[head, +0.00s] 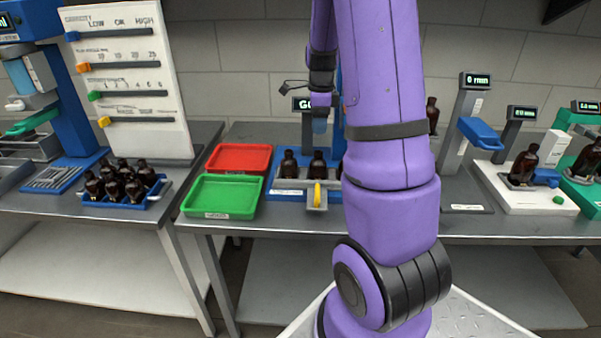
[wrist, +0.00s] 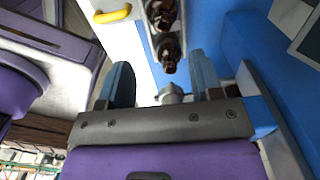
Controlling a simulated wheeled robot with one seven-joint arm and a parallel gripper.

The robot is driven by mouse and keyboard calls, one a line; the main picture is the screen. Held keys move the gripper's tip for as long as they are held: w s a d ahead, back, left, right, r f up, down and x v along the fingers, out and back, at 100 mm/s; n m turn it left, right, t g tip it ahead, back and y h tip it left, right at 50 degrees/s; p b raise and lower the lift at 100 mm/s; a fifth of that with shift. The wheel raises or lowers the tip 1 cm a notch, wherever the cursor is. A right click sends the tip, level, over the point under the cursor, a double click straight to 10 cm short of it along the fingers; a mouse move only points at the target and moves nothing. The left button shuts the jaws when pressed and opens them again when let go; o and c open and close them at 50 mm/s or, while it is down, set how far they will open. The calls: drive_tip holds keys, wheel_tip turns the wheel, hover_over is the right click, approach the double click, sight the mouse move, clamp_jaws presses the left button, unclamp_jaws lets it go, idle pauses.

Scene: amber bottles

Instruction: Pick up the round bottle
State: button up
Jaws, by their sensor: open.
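Two dark amber bottles, a left one (head: 289,165) and a right one (head: 318,165), stand upright in the blue station at the back of the middle table. A bit of another dark shape shows beside my arm there. My gripper (head: 320,124) is above the station, fingers pointing down, open and empty. In the wrist view, two dark bottles, one at the top edge (wrist: 162,13) and one lower (wrist: 169,52), lie just beyond the open fingers of my gripper (wrist: 160,72). They are apart from the fingers. I cannot tell which bottle is the round one.
A red tray (head: 240,146) and a green tray (head: 240,180) sit left of the station. A blue crate (head: 151,199) of several bottles is on the left table. More bottles (head: 523,163) stand on devices at right. My arm hides part of the station.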

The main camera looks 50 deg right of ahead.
hover_over(318, 154)
drive_tip(key=f, duration=0.4)
drive_tip(key=shift+w+d+f, duration=0.25)
drive_tip(key=shift+w+d, duration=0.05)
drive_tip(key=shift+w, duration=0.1)
drive_tip(key=shift+d+f, duration=0.2)
drive_tip(key=shift+f, duration=3)
clamp_jaws()
